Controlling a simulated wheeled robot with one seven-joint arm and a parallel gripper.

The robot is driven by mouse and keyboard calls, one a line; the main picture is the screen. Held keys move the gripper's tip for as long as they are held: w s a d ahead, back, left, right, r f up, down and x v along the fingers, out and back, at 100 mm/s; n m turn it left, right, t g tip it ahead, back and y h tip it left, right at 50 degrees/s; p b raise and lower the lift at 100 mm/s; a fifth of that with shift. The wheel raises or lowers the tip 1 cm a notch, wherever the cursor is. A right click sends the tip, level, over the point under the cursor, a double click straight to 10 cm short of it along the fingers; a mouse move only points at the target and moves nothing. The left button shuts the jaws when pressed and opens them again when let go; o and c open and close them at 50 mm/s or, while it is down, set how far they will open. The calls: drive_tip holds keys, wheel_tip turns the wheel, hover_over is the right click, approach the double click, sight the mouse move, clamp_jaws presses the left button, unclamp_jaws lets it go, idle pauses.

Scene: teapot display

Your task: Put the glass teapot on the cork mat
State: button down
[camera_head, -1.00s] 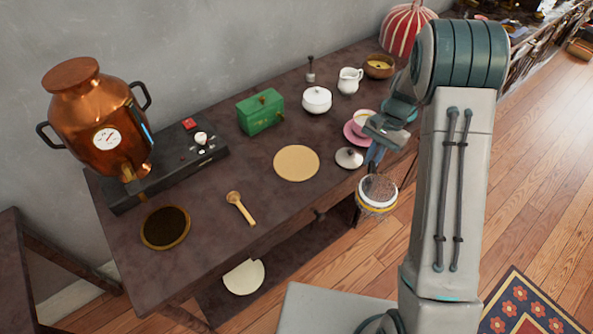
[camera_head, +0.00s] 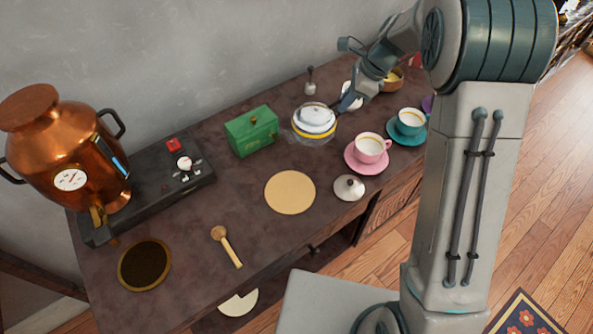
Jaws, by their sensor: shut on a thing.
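The glass teapot (camera_head: 301,134) is clear with a yellow band near its base. It is in my gripper (camera_head: 351,97), which is shut on its right side. A white lidded bowl shows through the glass, so the teapot is in front of it in the picture. I cannot tell how high the teapot is above the table. The cork mat (camera_head: 290,192) is a bare tan disc on the table, below the teapot in the picture. The fingertips are small and partly hidden.
A green box (camera_head: 251,131) stands left of the teapot. A wooden spoon (camera_head: 226,246) and a dark round plate (camera_head: 145,264) lie left of the mat.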

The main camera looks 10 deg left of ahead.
drive_tip(key=s+a+f, duration=0.1)
drive_tip(key=s+f, duration=0.2)
drive_tip(key=s+a+f, duration=0.1)
drive_tip(key=s+f, duration=0.3)
drive_tip(key=s+a+f, duration=0.1)
drive_tip(key=s+f, duration=0.3)
drive_tip(key=shift+a+b, duration=0.2)
drive_tip(key=shift+b, duration=0.2)
drive_tip(key=c, duration=1.5)
unclamp_jaws()
